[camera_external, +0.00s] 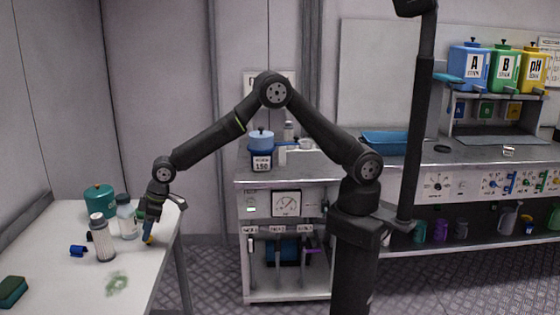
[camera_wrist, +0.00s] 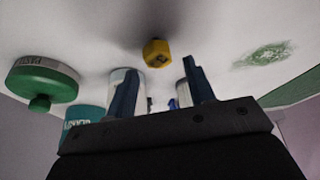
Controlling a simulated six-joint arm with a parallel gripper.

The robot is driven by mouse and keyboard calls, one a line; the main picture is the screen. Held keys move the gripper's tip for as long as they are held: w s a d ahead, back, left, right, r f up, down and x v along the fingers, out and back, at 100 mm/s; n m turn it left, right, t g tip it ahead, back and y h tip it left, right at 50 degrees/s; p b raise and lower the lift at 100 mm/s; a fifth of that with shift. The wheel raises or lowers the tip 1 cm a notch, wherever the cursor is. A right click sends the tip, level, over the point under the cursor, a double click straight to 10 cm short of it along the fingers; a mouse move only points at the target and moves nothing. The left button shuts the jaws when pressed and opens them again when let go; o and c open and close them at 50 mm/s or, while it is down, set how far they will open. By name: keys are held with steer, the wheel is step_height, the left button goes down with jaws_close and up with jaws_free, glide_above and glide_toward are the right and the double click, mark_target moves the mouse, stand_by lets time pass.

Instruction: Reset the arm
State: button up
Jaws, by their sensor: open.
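My arm reaches left over the white table, and my gripper (camera_external: 149,226) points down near its right edge. In the wrist view, the two blue-grey fingers of my gripper (camera_wrist: 160,82) stand apart with nothing held between them. A small yellow block-like thing (camera_wrist: 157,53) lies just beyond the fingertips on the white surface; it also shows at the fingertips in the external view (camera_external: 150,239). I cannot tell whether the fingers touch it.
A green pot (camera_external: 99,202), a dark-capped bottle (camera_external: 102,242) and a pale bottle (camera_external: 127,220) stand close left of my gripper. A blue piece (camera_external: 78,250), a green stain (camera_external: 117,284) and a green sponge (camera_external: 12,291) are on the table. A cabinet (camera_external: 285,172) stands behind my arm.

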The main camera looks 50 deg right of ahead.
steer(key=w+d+r, duration=0.5)
steer(key=d+r, duration=0.4)
steer(key=d, duration=0.2)
step_height(320, 180, up, 8)
steer(key=w+d+m, duration=0.3)
steer(key=w+d, duration=0.7)
steer(key=d, duration=0.3)
steer(key=w+d+m+t+h, duration=0.1)
steer(key=w+d+m, duration=0.1)
steer(key=w+d, duration=0.8)
steer(key=d, duration=0.2)
steer(key=shift+d+m+t+h, duration=0.3)
steer(key=shift+d+m, duration=0.05)
steer(key=shift+m, duration=0.05)
